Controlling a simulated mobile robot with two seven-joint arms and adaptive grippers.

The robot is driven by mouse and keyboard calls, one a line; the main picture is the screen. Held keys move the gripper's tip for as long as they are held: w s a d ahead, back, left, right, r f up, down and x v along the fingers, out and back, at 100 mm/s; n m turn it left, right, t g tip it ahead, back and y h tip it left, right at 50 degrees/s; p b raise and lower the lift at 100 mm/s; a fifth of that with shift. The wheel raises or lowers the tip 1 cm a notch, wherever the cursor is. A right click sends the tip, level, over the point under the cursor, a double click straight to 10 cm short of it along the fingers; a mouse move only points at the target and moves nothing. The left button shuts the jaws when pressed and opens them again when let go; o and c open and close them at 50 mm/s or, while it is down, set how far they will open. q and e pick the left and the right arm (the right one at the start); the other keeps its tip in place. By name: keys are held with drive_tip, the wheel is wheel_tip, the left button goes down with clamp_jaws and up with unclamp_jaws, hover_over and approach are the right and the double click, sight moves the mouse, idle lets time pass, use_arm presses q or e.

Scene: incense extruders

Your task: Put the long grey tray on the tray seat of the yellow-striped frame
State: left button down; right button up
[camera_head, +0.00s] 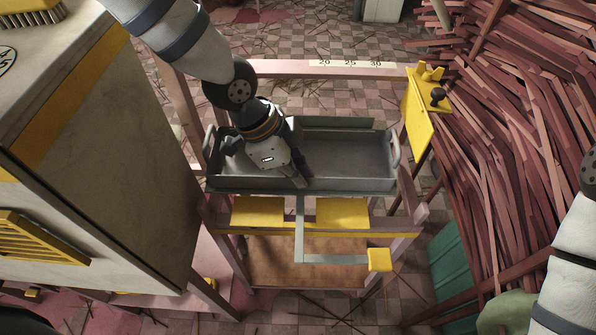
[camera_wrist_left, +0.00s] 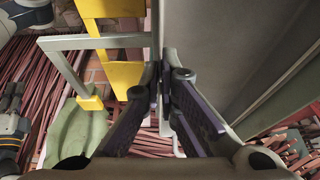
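The long grey tray (camera_head: 345,184) lies roughly level across the pink, yellow-striped frame (camera_head: 410,222) in the head view, a handle at each short end. Yellow pads (camera_head: 342,212) show below its front wall; whether its underside touches the seat is hidden. My left gripper (camera_head: 299,181) reaches down over the tray to its front wall. In the left wrist view its fingertips (camera_wrist_left: 163,82) are close together, apparently with the wall's edge between them. My right arm shows at the right edge of the head view. A dark part, likely my right gripper (camera_wrist_left: 12,97), shows small in the wrist view.
A large pale cabinet (camera_head: 110,150) stands close on the left. A heap of reddish sticks (camera_head: 500,130) fills the right. A yellow plate with a black knob (camera_head: 437,94) stands at the frame's right. A grey bracket (camera_head: 299,235) with a yellow block (camera_head: 380,260) projects in front.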

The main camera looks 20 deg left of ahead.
use_arm(q)
drive_tip(key=shift+f, duration=0.1)
drive_tip(key=c, duration=2.2)
unclamp_jaws()
drive_tip(key=o, duration=0.4)
